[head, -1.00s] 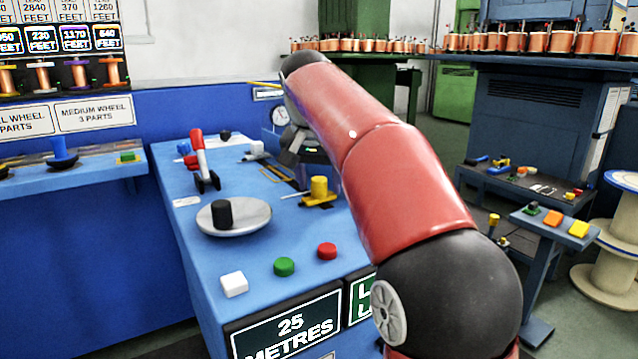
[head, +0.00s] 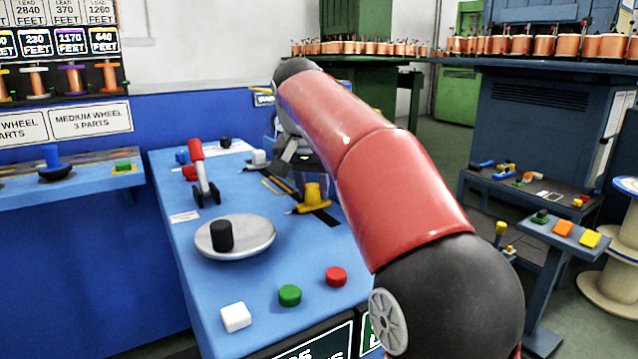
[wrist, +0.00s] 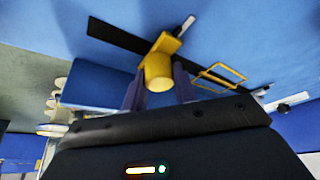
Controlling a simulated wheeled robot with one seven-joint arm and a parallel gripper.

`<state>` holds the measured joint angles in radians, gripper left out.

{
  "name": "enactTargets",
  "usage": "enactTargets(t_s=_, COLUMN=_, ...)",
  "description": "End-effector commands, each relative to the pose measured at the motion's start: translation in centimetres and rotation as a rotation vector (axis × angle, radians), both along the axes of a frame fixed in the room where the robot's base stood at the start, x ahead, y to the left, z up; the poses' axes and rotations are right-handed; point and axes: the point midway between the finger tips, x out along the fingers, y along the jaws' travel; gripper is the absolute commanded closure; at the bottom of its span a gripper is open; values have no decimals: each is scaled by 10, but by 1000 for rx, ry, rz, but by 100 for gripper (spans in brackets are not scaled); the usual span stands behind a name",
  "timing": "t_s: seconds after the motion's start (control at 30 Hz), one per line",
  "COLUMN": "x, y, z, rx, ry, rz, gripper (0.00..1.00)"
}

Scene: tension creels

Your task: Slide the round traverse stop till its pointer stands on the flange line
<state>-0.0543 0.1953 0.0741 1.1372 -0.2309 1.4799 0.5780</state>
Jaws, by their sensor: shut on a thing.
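The round yellow traverse stop (head: 314,194) sits on a dark slot in the blue bench top, with a thin pale pointer reaching out to its left in the head view. In the wrist view the stop's round knob (wrist: 158,72) stands between my two dark fingers, and its pointer (wrist: 187,24) extends away from the black slot (wrist: 115,36). My gripper (wrist: 158,88) is shut on the knob. In the head view my arm hides part of the gripper. I cannot make out the flange line clearly.
A yellow outlined frame (wrist: 220,78) lies beside the stop. A grey disc with a black knob (head: 222,236), a red-handled lever (head: 198,165) and white, green and red buttons (head: 290,295) stand on the bench. The bench between disc and slot is clear.

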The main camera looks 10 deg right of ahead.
Motion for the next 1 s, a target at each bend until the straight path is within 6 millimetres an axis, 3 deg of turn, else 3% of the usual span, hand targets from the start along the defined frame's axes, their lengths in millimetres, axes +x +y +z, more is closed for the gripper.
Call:
enactTargets(t_s=0.3, x=-1, y=2, z=-1, rx=-1, ry=2, rz=-1, gripper=95)
enactTargets(t_s=0.33, x=-1, y=2, z=-1, rx=-1, ry=2, rz=-1, gripper=69)
enactTargets(t_s=0.5, x=-1, y=2, z=0, rx=-1, ry=2, rz=-1, gripper=50)
enactTargets(t_s=0.77, x=-1, y=2, z=1, rx=-1, ry=0, rz=0, gripper=50)
enactTargets(t_s=1.0, x=-11, y=8, z=31, rx=0, ry=-2, rz=1, gripper=50)
